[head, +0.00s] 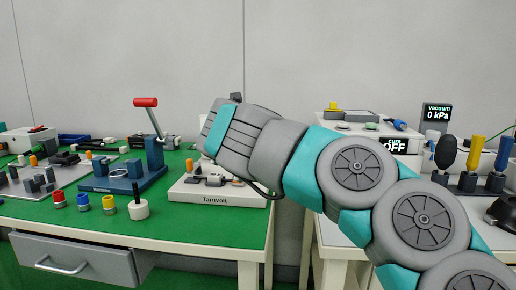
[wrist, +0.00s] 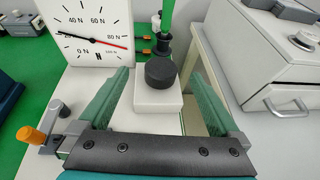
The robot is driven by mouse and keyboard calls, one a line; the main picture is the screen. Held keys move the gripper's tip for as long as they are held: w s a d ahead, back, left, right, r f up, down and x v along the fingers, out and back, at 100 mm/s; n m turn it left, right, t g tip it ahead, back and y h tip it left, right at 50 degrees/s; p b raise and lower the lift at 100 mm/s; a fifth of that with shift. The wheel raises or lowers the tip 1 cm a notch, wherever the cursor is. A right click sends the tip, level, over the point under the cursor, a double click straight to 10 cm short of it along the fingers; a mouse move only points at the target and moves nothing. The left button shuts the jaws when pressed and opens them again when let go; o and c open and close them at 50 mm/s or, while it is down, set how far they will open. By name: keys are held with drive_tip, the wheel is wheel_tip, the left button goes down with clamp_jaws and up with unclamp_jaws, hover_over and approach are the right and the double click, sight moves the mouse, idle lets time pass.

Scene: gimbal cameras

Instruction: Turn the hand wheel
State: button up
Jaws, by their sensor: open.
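My gripper (wrist: 160,76) is open, its two green fingers spread apart in the wrist view. In the head view my arm's end covers it. A dark round knob (wrist: 161,72) on a white block (wrist: 150,101) shows between and beyond the fingertips, with a green rod rising above it. I cannot tell whether the fingers touch the block. A grey crank with an orange handle (wrist: 31,136) is at the left, outside the left finger. I cannot tell which part is the hand wheel.
In the head view, the white base marked Tarnvolt (head: 215,197) sits at the right end of the green bench (head: 190,224). A blue press with a red-tipped lever (head: 146,102) stands left of it. A gap separates the benches. A grey drawer cabinet (wrist: 270,60) is at right.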

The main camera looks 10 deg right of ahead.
drive_tip(key=shift+s+f, duration=0.25)
drive_tip(key=shift+f, duration=0.1)
drive_tip(key=shift+w+f+m, duration=0.1)
drive_tip(key=shift+f+m, duration=0.05)
drive_tip(key=shift+m, duration=0.15)
drive_tip(key=x, duration=0.7)
drive_tip(key=shift+w+d+f+p, duration=0.1)
drive_tip(key=shift+w+f+p, duration=0.1)
drive_tip(key=shift+p, duration=0.15)
drive_tip(key=shift+r, duration=0.1)
drive_tip(key=shift+c, duration=0.3)
drive_tip(key=c, duration=1.3)
drive_tip(key=shift+r+y+p, duration=0.15)
drive_tip(key=shift+y+p, duration=0.2)
drive_tip(key=shift+y, duration=0.05)
